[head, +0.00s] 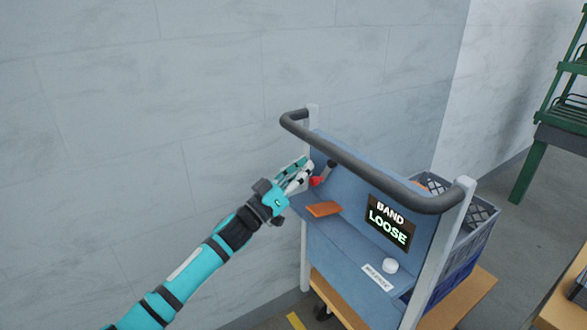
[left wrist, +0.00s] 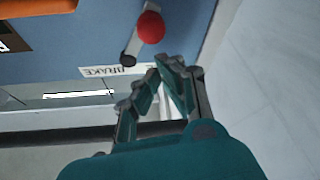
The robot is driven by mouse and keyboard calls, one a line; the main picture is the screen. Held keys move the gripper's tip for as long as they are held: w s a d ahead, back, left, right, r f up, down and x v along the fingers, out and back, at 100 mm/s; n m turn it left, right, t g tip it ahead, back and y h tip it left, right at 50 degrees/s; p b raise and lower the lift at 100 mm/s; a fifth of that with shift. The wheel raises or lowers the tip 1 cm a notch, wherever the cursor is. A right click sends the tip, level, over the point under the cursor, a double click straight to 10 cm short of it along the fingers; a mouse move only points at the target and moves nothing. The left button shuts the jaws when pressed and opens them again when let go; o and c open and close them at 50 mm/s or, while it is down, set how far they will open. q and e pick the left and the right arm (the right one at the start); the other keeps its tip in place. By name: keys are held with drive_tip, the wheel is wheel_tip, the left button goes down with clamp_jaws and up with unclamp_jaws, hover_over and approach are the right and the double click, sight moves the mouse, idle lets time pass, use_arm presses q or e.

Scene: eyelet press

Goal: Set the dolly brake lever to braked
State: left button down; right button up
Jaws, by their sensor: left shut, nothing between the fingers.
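The brake lever's red ball knob (head: 316,181) shows at the left end of the dolly's blue panel (head: 345,240). In the left wrist view the red knob (left wrist: 150,27) sits on a short grey lever arm (left wrist: 133,50), beside a white label reading BRAKE (left wrist: 112,70). My left gripper (head: 304,168) is at the panel's left end, close to the knob. In the left wrist view its fingers (left wrist: 168,65) are closed together and empty, just below the knob and apart from it. My right gripper is not in view.
A dark handlebar (head: 370,170) spans the dolly's top between pale posts. The panel carries an orange piece (head: 324,209), a white knob (head: 390,266) and a display reading BAND LOOSE (head: 389,222). Crates (head: 462,230) stand behind it. A wall is at left; a green rack (head: 560,110) stands far right.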

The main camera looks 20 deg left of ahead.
use_arm(q)
drive_tip(key=shift+d+f, duration=0.15)
drive_tip(key=shift+f, duration=0.4)
